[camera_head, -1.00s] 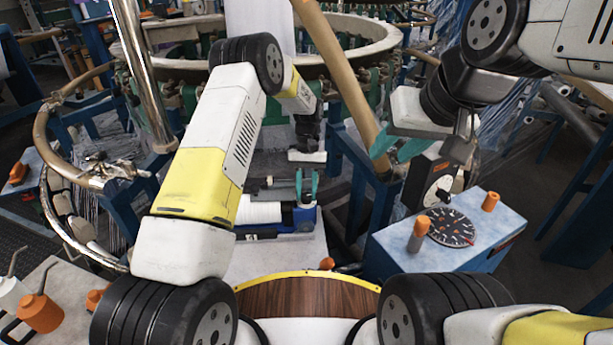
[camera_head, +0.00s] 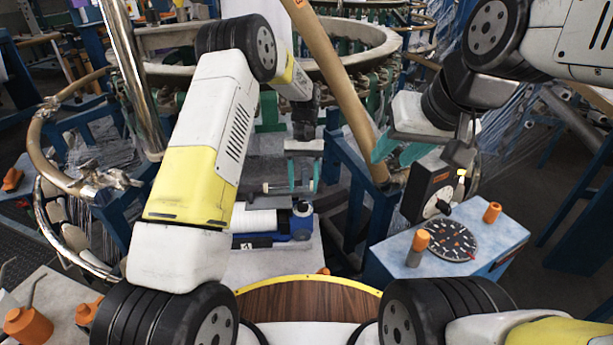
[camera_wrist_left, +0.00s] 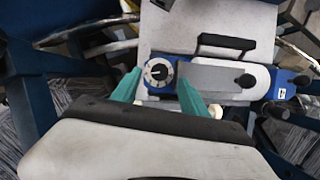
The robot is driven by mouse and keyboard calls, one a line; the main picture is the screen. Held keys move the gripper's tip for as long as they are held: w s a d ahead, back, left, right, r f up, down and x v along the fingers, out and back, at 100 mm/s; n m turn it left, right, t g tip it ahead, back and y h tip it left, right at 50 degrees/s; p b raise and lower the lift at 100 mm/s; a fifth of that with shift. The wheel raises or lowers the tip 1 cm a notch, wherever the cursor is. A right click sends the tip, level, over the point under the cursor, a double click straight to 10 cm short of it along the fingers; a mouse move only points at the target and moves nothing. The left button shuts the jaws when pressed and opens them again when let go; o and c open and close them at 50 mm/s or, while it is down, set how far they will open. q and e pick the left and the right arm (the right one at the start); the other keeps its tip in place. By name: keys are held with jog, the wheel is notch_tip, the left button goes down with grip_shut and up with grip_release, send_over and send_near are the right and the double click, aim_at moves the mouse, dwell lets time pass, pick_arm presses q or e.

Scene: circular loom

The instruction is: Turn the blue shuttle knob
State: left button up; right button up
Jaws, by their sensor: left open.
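The blue shuttle (camera_head: 262,241) lies on a pale table below the loom ring, with a white spool along it. Its blue knob (camera_head: 301,225) is at the right end in the head view. In the left wrist view the knob (camera_wrist_left: 159,71) shows a white, marked dial face, and the blue shuttle body (camera_wrist_left: 281,83) extends right. My left gripper (camera_head: 303,180) is open above the knob; its teal fingertips are apart and appear clear of it. In the wrist view the knob sits between the fingers, beyond the tips. My right gripper (camera_head: 397,152) appears open and empty, away from the shuttle.
A blue box (camera_head: 415,262) at right carries a black dial (camera_head: 451,240) and orange knobs, below my right gripper. A tan pole (camera_head: 345,95) slants between my arms. The loom ring (camera_head: 373,52) stands behind. Orange bottles (camera_head: 27,326) stand at lower left.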

pick_arm(q)
jog(key=shift+v, duration=1)
pick_arm(e)
jog(key=shift+w+d, duration=0.25)
jog(key=shift+w, duration=0.15)
pick_arm(q)
jog(key=shift+s, duration=0.1)
